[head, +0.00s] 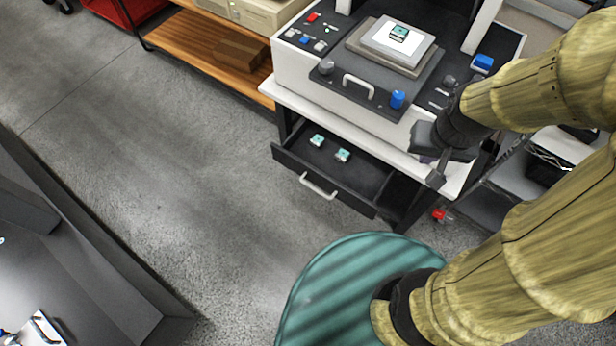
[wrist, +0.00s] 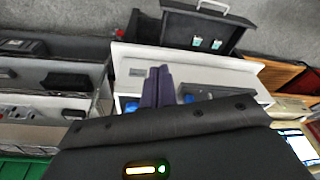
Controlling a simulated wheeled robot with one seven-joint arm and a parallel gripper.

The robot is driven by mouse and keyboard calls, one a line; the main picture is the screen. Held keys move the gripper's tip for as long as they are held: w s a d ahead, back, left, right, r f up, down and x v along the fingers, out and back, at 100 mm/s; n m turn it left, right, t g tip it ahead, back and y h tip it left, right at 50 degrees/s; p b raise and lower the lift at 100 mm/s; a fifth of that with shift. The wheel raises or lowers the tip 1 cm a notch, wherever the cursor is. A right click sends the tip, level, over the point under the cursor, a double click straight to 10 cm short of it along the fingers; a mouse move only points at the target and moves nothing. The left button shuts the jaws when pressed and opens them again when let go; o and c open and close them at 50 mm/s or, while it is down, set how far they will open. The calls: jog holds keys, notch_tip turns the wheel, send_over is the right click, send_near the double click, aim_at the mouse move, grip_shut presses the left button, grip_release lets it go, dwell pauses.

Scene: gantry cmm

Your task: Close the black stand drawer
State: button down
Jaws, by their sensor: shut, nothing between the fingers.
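The black stand drawer (head: 335,199) is pulled out from under the white stand top (head: 330,127) in the head view. Its silver handle (head: 319,187) is on the front panel, and two small teal-and-white parts (head: 342,155) lie inside. The drawer also shows at the top of the wrist view (wrist: 180,27), with its handle (wrist: 212,6) at the upper edge. My gripper (head: 434,179) is at the right end of the stand top, to the right of the drawer and apart from its handle. In the wrist view its fingers (wrist: 158,75) are together and empty.
A wooden shelf (head: 222,50) is at the back left. The grey floor (head: 190,180) before the drawer is clear.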

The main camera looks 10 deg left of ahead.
jog(key=a+f+n+g+h+b, duration=0.2)
jog(key=a+f+n+b, duration=0.15)
jog(key=f, duration=0.35)
jog(key=a+f+n+g+h+b, duration=0.1)
jog(key=a+f+n+g+b, duration=0.2)
jog(key=f, duration=0.5)
jog(key=n+t+h+b, duration=0.4)
jog(key=n+t+b, duration=1.35)
jog(key=n, duration=0.75)
send_near(313, 172)
jog(key=s+a+f+t+p, duration=0.1)
jog(key=s+a+t, duration=0.15)
jog(key=s, duration=0.45)
jog(key=shift+f+g, duration=0.15)
jog(key=shift+g, duration=0.35)
jog(key=x, duration=1.4)
jog(key=shift+w, duration=0.1)
